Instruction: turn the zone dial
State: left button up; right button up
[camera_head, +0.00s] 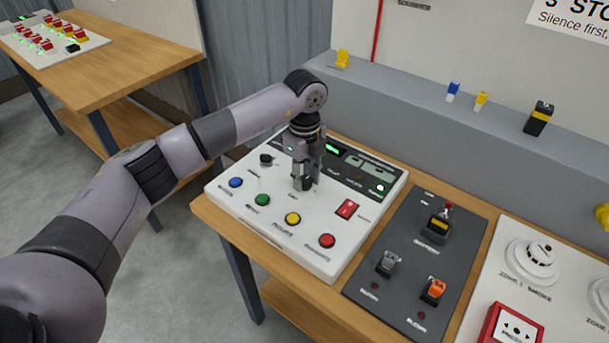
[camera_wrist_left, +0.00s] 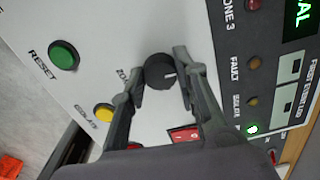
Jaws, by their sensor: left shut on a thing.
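The zone dial (camera_wrist_left: 158,73) is a round black knob with a white pointer line, on the white control panel (camera_head: 228,190). In the left wrist view it sits between the two fingers of my left gripper (camera_wrist_left: 158,78), which is shut on it, one finger at each side. In the head view my left gripper (camera_head: 304,183) points down at the middle of the panel and mostly hides the dial. The label beside the dial begins "ZO" and is partly covered by a finger. My right gripper is in neither view.
Near the dial are a green button (camera_head: 262,200), a yellow button (camera_head: 292,219), a red rocker switch (camera_head: 347,209) and another black knob (camera_head: 266,160). Blue (camera_head: 236,182) and red (camera_head: 327,241) buttons line the front. A dark switch panel (camera_head: 408,276) lies to the right.

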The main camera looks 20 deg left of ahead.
aim_at(305, 179)
pick_arm(q)
jog(key=shift+n, duration=0.5)
jog(key=o, duration=1.2)
jog(key=shift+c, duration=0.2)
notch_tip(305, 179, up, 12)
dwell(0.3)
